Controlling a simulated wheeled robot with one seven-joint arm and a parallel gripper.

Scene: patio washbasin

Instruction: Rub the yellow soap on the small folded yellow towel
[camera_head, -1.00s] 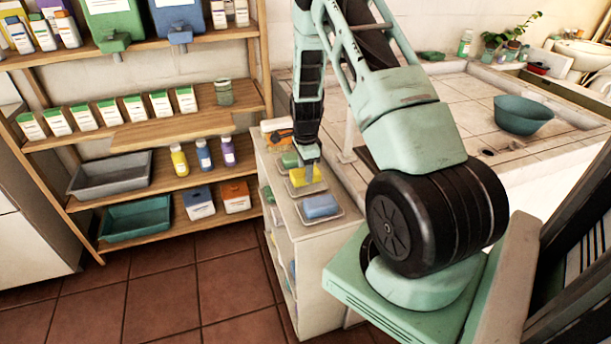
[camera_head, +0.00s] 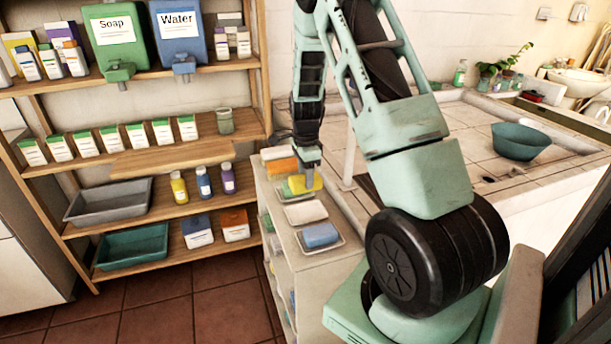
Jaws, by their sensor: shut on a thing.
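My gripper (camera_head: 309,171) points down above the top of the narrow white cabinet and is shut on the yellow soap (camera_head: 300,185). Part of a green piece shows at the left beside the soap. The fingertips are small and partly merge with the soap in this view. I cannot make out the small folded yellow towel anywhere.
On the cabinet, a blue soap (camera_head: 320,235) lies in the front dish and an orange bar (camera_head: 283,165) lies behind. A wooden shelf (camera_head: 130,160) with bottles and trays stands left. A teal bowl (camera_head: 520,142) sits on the tiled counter (camera_head: 445,125) at right.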

